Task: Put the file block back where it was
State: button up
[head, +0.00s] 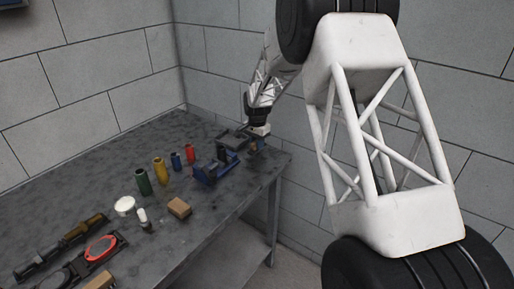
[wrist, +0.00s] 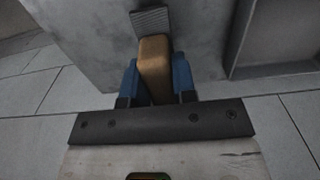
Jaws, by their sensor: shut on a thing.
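My gripper (head: 258,146) is low over the far right end of the grey table. In the wrist view my gripper's blue fingers (wrist: 156,82) are shut on a tan block (wrist: 154,60), one finger on each side. A dark ridged piece (wrist: 152,20) shows just beyond the block's far end; I cannot tell whether it belongs to the block. In the head view the held block is too small and hidden to make out clearly. I cannot tell whether it touches the table. A similar tan block (head: 179,207) lies apart, near the table's front edge.
A blue vise-like device (head: 213,168) stands just left of my gripper on the table (head: 215,215). Red (head: 190,153), blue (head: 176,161), yellow (head: 160,170) and green (head: 143,182) cylinders stand in a row. A white round disc (head: 124,206) and tools lie nearer.

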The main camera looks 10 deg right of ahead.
jog(key=shift+f, duration=1.05)
jog(key=shift+f, duration=0.15)
jog(key=o, duration=0.8)
jog(key=shift+o, duration=0.2)
notch_tip(320, 180, up, 12)
jog(key=shift+r, duration=0.15)
